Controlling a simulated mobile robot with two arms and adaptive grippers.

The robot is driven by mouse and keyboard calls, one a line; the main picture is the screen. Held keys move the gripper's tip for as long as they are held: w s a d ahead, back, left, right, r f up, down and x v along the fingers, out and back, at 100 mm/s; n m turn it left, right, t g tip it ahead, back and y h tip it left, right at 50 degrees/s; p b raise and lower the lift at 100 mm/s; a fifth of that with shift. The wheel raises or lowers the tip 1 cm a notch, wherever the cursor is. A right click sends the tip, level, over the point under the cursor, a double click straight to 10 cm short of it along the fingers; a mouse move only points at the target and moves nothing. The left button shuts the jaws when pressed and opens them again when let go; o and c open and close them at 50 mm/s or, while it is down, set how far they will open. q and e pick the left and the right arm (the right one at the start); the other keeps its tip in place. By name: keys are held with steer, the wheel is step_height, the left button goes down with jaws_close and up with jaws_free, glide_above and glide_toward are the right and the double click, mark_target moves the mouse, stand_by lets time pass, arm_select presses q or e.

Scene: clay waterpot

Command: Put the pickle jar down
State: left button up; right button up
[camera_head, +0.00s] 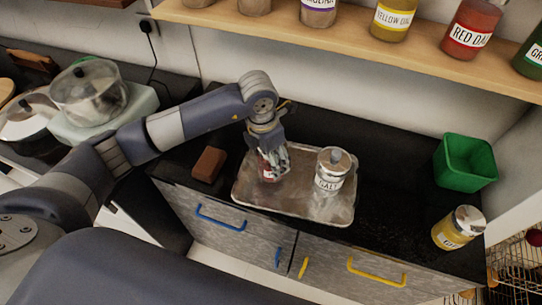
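My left gripper (272,168) reaches down from the upper left over the left part of a metal tray (315,207). Its fingers are closed around a small jar with a reddish and whitish side (267,172), which I take as the pickle jar. The fingers hide much of it, and its label cannot be read. It is upright or nearly so, low over the tray; I cannot tell whether its base touches. A silver-lidded jar with a white label (329,181) stands on the tray to its right. My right gripper is not in view.
A brown block (209,164) lies left of the tray. A green bin (466,164) and a yellow jar (457,230) stand at the right of the dark counter. A wooden shelf (350,42) with several jars hangs above. A glass-lidded pot (88,93) is at left.

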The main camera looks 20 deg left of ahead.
arm_select(q)
steer(key=shift+w+a+r, duration=0.1)
steer(key=shift+w+a, duration=0.1)
steer(key=shift+w, duration=0.7)
step_height(320, 180, down, 4)
steer(key=shift+r+p, duration=0.15)
steer(key=shift+p, duration=0.8)
steer(key=o, duration=1.2)
steer(key=shift+s+f, duration=0.1)
steer(key=shift+f, duration=0.15)
steer(key=shift+c, duration=0.2)
steer(key=o, duration=0.4)
steer(key=shift+r, duration=0.1)
